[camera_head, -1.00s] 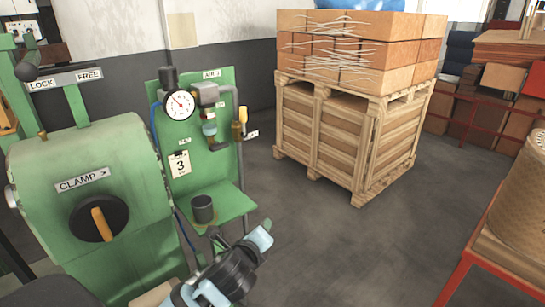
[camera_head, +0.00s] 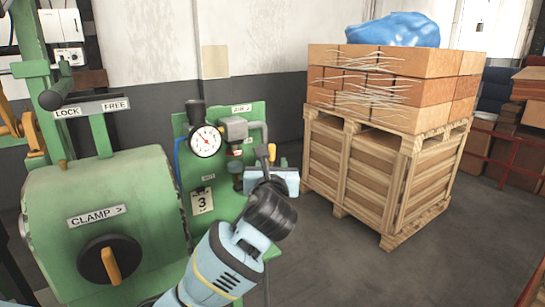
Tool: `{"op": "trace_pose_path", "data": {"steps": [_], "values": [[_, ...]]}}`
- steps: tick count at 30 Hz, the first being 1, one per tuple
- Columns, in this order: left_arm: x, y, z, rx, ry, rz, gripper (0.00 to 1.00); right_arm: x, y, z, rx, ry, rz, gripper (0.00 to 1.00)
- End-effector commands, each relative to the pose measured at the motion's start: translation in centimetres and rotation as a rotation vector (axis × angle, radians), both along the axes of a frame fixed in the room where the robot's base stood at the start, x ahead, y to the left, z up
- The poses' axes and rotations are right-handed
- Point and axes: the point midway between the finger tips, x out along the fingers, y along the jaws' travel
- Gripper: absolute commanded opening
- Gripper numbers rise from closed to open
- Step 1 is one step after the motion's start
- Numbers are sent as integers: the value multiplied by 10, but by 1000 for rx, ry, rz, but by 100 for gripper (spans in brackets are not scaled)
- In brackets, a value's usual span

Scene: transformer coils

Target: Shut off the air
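The green air panel (camera_head: 251,112) carries a round white gauge (camera_head: 206,140), grey fittings (camera_head: 236,129) and an "AIR" label. A small yellow-handled valve (camera_head: 271,152) at the panel's right edge shows only in part. My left gripper (camera_head: 284,180) is raised in front of the panel's right side, just below the valve. Its pale blue body and black wrist cover the lower panel and the valve's surroundings. I cannot tell whether it touches the valve or whether its fingers are open. My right gripper is not in view.
A green machine (camera_head: 100,215) with a "CLAMP" knob (camera_head: 110,262) and a LOCK/FREE lever (camera_head: 52,98) stands close on the left. A wooden crate (camera_head: 365,175) stacked with brown boxes (camera_head: 390,62) stands to the right. Bare floor (camera_head: 335,270) lies in front of the crate.

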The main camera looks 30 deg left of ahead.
Motion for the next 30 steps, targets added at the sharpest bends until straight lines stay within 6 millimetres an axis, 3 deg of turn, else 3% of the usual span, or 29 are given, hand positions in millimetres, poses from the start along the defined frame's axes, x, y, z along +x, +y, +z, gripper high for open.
{"op": "trace_pose_path", "data": {"steps": [10,22,30], "values": [[39,26,-2,-2,2,0,40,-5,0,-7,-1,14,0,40],[46,31,-1,-1,0,-1,40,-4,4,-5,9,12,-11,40],[46,30,-1,-2,1,-1,6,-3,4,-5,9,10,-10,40]]}}
